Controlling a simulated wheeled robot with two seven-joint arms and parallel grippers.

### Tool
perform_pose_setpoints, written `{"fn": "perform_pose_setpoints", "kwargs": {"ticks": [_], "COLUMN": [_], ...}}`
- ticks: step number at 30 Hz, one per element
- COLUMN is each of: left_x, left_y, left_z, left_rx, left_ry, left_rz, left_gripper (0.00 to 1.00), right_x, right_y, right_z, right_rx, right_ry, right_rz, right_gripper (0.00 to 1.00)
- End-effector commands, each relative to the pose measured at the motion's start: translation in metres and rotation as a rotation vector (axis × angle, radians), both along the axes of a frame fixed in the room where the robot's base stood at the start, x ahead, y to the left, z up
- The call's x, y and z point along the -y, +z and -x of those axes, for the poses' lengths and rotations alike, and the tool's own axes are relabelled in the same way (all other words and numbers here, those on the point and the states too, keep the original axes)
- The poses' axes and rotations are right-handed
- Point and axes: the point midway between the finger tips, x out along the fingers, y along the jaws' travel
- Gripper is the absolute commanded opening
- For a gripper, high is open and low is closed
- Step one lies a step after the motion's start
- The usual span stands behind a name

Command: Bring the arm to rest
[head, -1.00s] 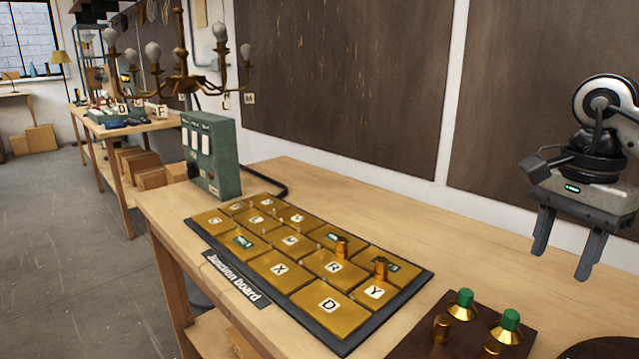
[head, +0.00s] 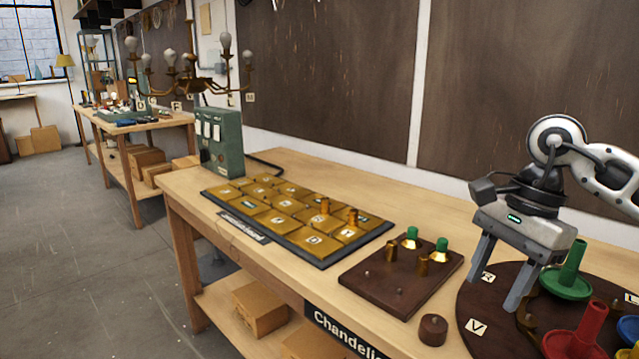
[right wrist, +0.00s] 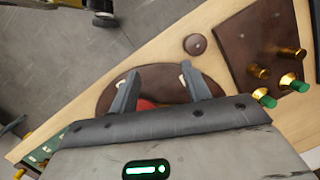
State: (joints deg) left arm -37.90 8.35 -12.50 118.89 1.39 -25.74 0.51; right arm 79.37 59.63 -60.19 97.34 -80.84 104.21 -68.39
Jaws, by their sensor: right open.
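My right gripper (head: 492,284) is open and empty. In the head view it hangs at the right, fingers pointing down, over the left part of a dark round board (head: 468,303). In the right wrist view its two fingers (right wrist: 157,92) stand apart, with the round board (right wrist: 205,88) beyond them and a bit of red between them. My left gripper is in neither view.
The junction board (head: 318,254) lies on the bench with brass pieces standing on it. A brown square board (head: 385,290) holds green-topped and brass parts. Green (head: 568,280) and red (head: 580,338) spools stand close right of my gripper. A chandelier (head: 195,85) hangs behind.

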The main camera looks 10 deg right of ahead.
Motion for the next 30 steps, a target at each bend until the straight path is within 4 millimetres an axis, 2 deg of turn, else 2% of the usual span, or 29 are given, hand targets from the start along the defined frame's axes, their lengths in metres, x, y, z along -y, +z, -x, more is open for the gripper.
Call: {"fn": "perform_pose_setpoints", "kwargs": {"ticks": [5,8,10,12,15,16,19,22,25,26,27,28,30], "left_x": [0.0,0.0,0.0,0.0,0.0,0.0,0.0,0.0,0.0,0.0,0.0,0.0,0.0], "left_y": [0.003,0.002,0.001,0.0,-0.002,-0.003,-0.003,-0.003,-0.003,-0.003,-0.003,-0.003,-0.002], "left_z": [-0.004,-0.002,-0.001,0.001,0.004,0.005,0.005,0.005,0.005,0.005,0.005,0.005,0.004], "left_rx": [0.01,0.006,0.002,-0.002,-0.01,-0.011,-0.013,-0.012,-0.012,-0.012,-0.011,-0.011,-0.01], "left_ry": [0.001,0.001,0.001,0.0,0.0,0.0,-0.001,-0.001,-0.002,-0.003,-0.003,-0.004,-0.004], "left_rz": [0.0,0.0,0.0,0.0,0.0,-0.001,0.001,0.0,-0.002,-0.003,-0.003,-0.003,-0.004], "left_gripper": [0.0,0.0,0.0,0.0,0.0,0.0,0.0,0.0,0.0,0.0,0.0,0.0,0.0], "right_x": [-0.061,-0.108,-0.15,-0.194,-0.24,-0.25,-0.266,-0.26,-0.239,-0.23,-0.218,-0.209,-0.188], "right_y": [-0.028,-0.043,-0.051,-0.053,-0.043,-0.039,-0.03,-0.038,-0.069,-0.084,-0.107,-0.126,-0.174], "right_z": [0.005,0.014,0.025,0.038,0.05,0.051,0.045,0.029,0.013,0.01,0.009,0.011,0.024], "right_rx": [-0.063,-0.137,-0.231,-0.367,-0.609,-0.69,-0.984,-1.308,-1.647,-1.751,-1.888,1.894,1.717], "right_ry": [-0.01,-0.043,-0.096,-0.189,-0.382,-0.452,-0.717,-1.033,-1.398,-1.517,-1.682,1.722,1.635], "right_rz": [-0.207,-0.379,-0.55,-0.753,-1.04,-1.119,-1.359,-1.554,-1.692,-1.723,-1.753,1.683,1.376], "right_gripper": [0.48,0.48,0.48,0.48,0.48,0.48,0.48,0.48,0.48,0.48,0.48,0.48,0.48]}}
